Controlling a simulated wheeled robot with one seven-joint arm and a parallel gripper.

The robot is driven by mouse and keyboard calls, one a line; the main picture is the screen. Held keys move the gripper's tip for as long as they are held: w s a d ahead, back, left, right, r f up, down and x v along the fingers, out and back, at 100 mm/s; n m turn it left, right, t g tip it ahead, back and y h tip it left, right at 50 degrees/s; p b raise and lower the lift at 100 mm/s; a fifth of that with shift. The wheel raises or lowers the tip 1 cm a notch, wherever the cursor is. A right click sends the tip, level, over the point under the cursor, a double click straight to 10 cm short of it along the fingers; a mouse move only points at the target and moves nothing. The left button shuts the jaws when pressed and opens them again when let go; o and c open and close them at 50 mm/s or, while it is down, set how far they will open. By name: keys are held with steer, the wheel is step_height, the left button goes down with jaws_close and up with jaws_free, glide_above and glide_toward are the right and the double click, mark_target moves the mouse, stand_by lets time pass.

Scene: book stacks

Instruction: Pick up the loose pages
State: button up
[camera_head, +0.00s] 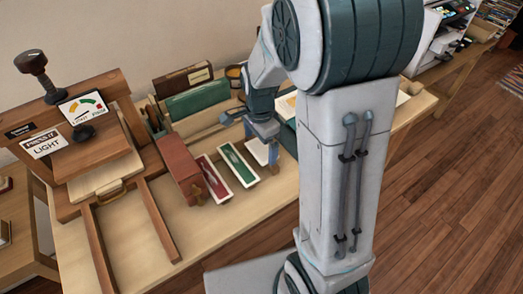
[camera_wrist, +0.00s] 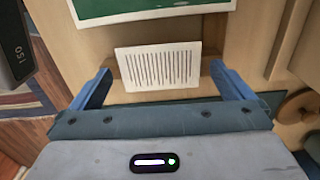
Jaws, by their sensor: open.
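A small white sheet-like piece with a row of dark lines, which looks like the loose pages (camera_wrist: 158,68), lies between my two blue fingers in the wrist view. In the head view a pale piece, likely the same loose pages (camera_head: 258,153), shows just below the fingers, partly hidden by them. My gripper (camera_wrist: 160,72) is open, with one finger on each side of the pages and a gap on both sides. In the head view my gripper (camera_head: 263,135) is low over the bench. I cannot tell whether the fingers touch the bench.
A green panel with a white rim (camera_head: 239,165) and a red one (camera_head: 213,180) lie left of the pages. A reddish box (camera_head: 180,168) stands beside them. A wooden press (camera_head: 90,160) is at the left. Bare bench (camera_head: 215,230) shows in front.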

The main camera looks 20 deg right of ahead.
mark_target(260, 150)
steer(key=shift+f, duration=0.45)
steer(key=c, duration=0.8)
steer(key=shift+o, duration=0.2)
step_height(260, 150, up, 4)
steer(key=shift+r+p, duration=0.15)
steer(key=shift+p, duration=0.25)
steer(key=w+d+r, duration=0.3)
steer(key=d+r, duration=0.3)
steer(key=d, duration=0.5)
steer(key=shift+d+r, duration=0.15)
steer(key=shift+r, duration=0.25)
